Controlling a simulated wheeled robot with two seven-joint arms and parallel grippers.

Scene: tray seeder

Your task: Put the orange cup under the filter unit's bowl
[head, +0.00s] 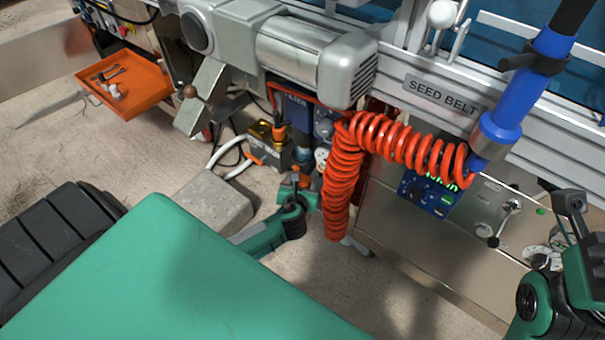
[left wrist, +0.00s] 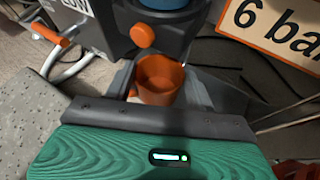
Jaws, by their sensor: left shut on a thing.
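The orange cup (left wrist: 160,80) shows in the left wrist view, open top towards the camera, between the fingers of my left gripper (left wrist: 160,92). The gripper is shut on it. A blue rounded part, which looks like the filter unit's bowl (left wrist: 162,4), is just above the cup in that picture; I cannot tell whether the cup is directly under it. In the head view the filter unit (head: 297,106) has a blue label, and my left gripper (head: 296,182) is low in front of it. The cup cannot be made out there. My right gripper (head: 572,203) is at the right edge, its opening unclear.
A coiled orange hose (head: 345,165) hangs close to the right of my left gripper. A grey block (head: 205,203) lies on the floor to its left. An orange knob (left wrist: 143,36) sticks out close to the cup. An orange tray (head: 140,92) stands at the far left.

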